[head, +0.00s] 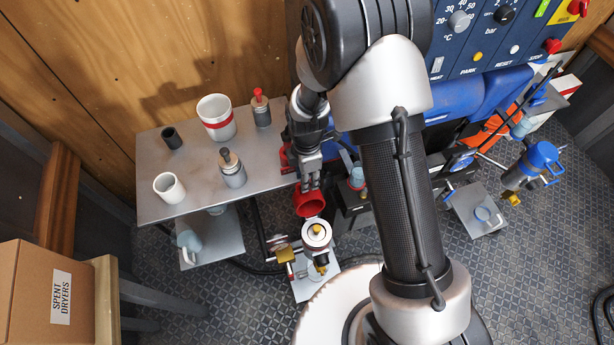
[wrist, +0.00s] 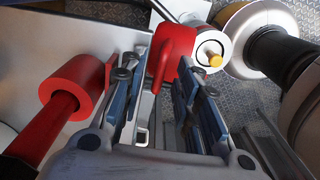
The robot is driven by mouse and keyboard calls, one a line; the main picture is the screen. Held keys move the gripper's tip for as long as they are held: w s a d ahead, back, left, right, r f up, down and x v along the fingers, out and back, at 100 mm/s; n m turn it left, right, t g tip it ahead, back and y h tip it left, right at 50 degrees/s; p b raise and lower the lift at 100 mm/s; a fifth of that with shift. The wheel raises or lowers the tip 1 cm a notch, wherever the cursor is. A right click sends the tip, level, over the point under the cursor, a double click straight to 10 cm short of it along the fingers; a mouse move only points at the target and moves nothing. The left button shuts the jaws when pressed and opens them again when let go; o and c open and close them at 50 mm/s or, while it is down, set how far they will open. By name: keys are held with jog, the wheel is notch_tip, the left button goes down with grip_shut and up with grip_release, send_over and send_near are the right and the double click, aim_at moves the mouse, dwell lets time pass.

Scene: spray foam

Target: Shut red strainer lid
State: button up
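The red strainer lid (head: 310,203) stands raised and open beside the white round strainer body (head: 317,235), which has a brass knob in its middle. In the wrist view the red lid (wrist: 177,42) lies just ahead of the fingers, with the strainer mouth (wrist: 210,50) to its right. My gripper (head: 310,185) is right above the lid in the head view. In the wrist view my gripper (wrist: 155,80) has its fingers apart, with a red part of the lid showing between the tips. I cannot tell whether they touch it.
A metal table (head: 200,196) at left holds a red-banded white pot (head: 216,118), a mug (head: 169,188) and bottles. A red cylinder (wrist: 72,88) is close to my left finger. A blue-topped strainer (head: 538,160) stands at right. Patterned floor lies in front.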

jog(key=shift+c, duration=0.5)
grip_shut()
